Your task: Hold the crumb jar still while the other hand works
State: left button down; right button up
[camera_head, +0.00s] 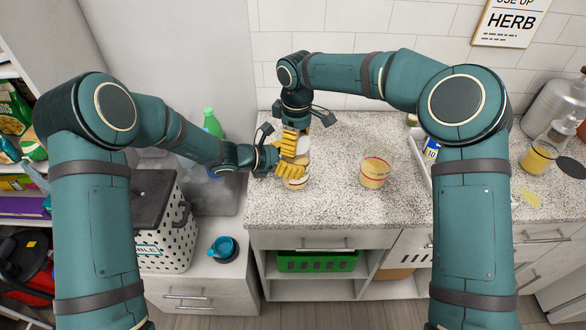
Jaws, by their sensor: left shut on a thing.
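The crumb jar (296,183), a clear jar with tan contents, stands on the speckled counter near its left end. My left gripper (287,157) comes in from the left with yellow fingers and is shut on the jar's side. The fingers and hand hide much of the jar. My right gripper (297,124) points down directly over the jar, close to a pale part at its top. Its fingertips are mostly hidden, so I cannot tell whether they are open or touch the jar.
A glass (375,173) with tan contents stands to the right on the counter (340,210). A white tray (422,158) with a blue-labelled container is further right, partly behind my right arm. A jug (537,158) stands at far right. The front middle of the counter is clear.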

jog(key=shift+m, duration=0.9)
jog(key=o, duration=1.3)
jog(key=shift+c, duration=0.2)
notch_tip(320, 180, up, 12)
pick_arm(q)
grip_release()
